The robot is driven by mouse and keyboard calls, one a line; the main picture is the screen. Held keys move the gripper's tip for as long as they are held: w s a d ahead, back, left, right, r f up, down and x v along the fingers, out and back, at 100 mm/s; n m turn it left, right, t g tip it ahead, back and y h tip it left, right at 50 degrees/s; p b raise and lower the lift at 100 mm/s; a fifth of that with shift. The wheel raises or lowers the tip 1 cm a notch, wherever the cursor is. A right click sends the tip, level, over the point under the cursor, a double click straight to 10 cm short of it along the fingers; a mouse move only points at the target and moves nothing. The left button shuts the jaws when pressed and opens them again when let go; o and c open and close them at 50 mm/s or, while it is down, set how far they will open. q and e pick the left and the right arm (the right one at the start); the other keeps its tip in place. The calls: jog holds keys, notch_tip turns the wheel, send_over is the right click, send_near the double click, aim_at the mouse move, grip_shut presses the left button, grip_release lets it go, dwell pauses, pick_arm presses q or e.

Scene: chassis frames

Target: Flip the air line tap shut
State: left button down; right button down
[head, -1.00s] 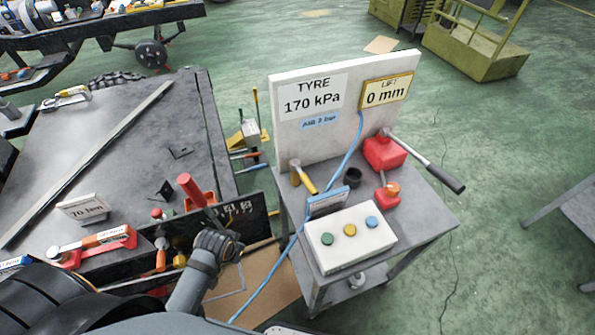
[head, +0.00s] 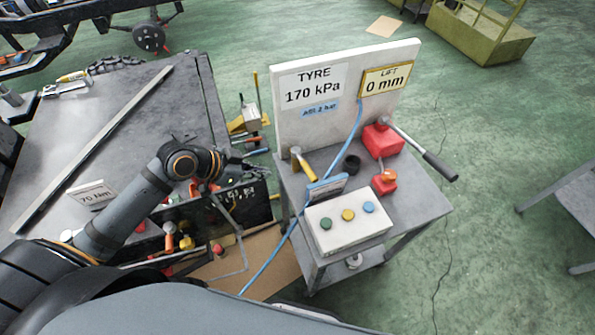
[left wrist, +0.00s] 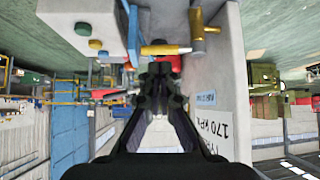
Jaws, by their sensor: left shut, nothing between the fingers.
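The air line tap, a brass body with a yellow lever (head: 304,166), is on the front of the upright panel, above the grey cart top. Its lever slants down to the right in the head view. In the left wrist view the yellow lever (left wrist: 165,49) lies across the picture just beyond my fingertips, with the brass body to its right. My left gripper (head: 262,168) is shut and empty, a short way left of the tap in the head view; its fingers (left wrist: 160,72) show together in the left wrist view. I cannot tell any contact with the lever. My right gripper is out of view.
The panel (head: 285,127) reads tyre 170 kPa and lift 0 mm. A button box (head: 347,246), blue-topped holder (head: 327,187), black ring (head: 352,164) and red jack (head: 381,141) crowd the cart. A blue hose (head: 270,262) hangs in front. A dark workbench (head: 125,135) stands left.

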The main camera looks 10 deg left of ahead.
aim_at(306, 166)
pick_arm(q)
jog(key=d+r+p+x, duration=0.1)
jog(key=p+x, duration=0.1)
jog(key=x, duration=1.1)
jog(key=shift+w+r, duration=0.15)
jog(key=shift+w, duration=0.25)
jog(key=shift+d, duration=0.15)
